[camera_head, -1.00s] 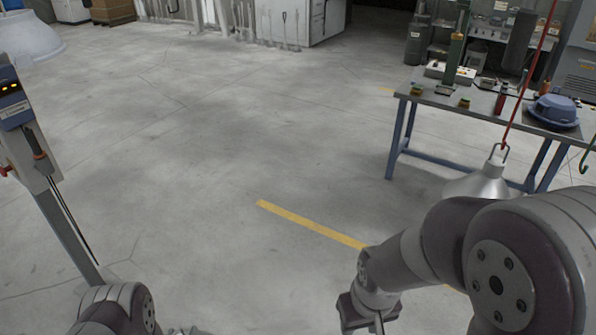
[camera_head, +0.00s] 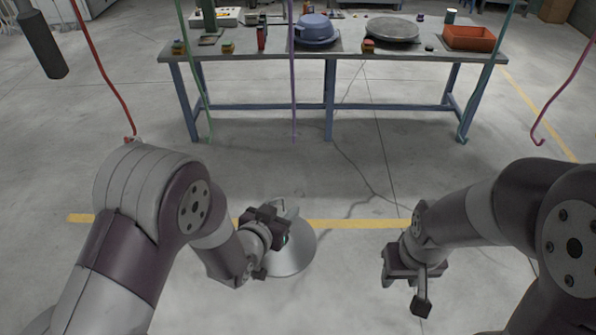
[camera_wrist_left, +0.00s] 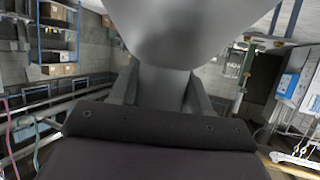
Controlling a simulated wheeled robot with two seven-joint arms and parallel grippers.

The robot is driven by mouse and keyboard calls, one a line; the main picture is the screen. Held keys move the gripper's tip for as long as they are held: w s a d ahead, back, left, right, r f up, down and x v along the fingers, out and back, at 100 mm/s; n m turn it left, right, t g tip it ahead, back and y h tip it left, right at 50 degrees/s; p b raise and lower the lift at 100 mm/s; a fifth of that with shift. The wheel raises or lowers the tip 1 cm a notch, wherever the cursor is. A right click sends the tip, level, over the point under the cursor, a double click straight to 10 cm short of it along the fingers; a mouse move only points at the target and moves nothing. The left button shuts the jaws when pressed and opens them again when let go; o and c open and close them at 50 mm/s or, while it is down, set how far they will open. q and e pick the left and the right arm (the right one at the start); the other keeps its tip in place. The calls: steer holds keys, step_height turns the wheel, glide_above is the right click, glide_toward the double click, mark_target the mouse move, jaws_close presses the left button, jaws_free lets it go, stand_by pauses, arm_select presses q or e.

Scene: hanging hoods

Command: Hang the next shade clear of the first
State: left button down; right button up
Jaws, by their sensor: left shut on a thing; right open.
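A grey metal shade (camera_head: 292,258) is in my left gripper (camera_head: 278,226), held low over the floor in front of the table. The gripper covers part of its top. In the left wrist view the shade (camera_wrist_left: 195,30) fills the top middle, its narrow part between the fingers. A red hook line (camera_head: 108,75) hangs at the left; its lower end meets a small pale piece just above my left arm, which hides anything below. Green (camera_head: 199,80), purple (camera_head: 292,80), teal (camera_head: 487,80) and crimson (camera_head: 568,90) lines hang further right. My right gripper (camera_head: 420,290) is open and empty.
A blue-legged table (camera_head: 345,57) stands behind the lines. It bears a blue hood-like object (camera_head: 315,30), a grey round disc (camera_head: 392,30) and an orange tray (camera_head: 470,38). A dark cylinder (camera_head: 40,45) is at upper left.

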arm_select(q)
steer(key=s+d+r+m+g+h+p, duration=0.1)
steer(key=s+d+r+h+p, duration=0.1)
steer(key=s+r, duration=0.45)
steer(key=s+d+r+m+g+h+p, duration=0.1)
steer(key=s+d+r+m, duration=0.15)
steer(key=r, duration=0.65)
steer(key=p, duration=0.1)
glide_above(294, 230)
steer(key=w+d, duration=0.1)
steer(key=shift+w+d+f+n, duration=0.2)
steer(key=shift+d+n, duration=0.05)
steer(key=shift+n, duration=0.1)
arm_select(e)
step_height(294, 230, up, 6)
steer(key=a, duration=0.1)
steer(key=shift+s+a, duration=0.3)
steer(key=shift+s, duration=0.15)
steer(key=shift+d+r, duration=0.1)
arm_select(q)
steer(key=shift+w, duration=0.1)
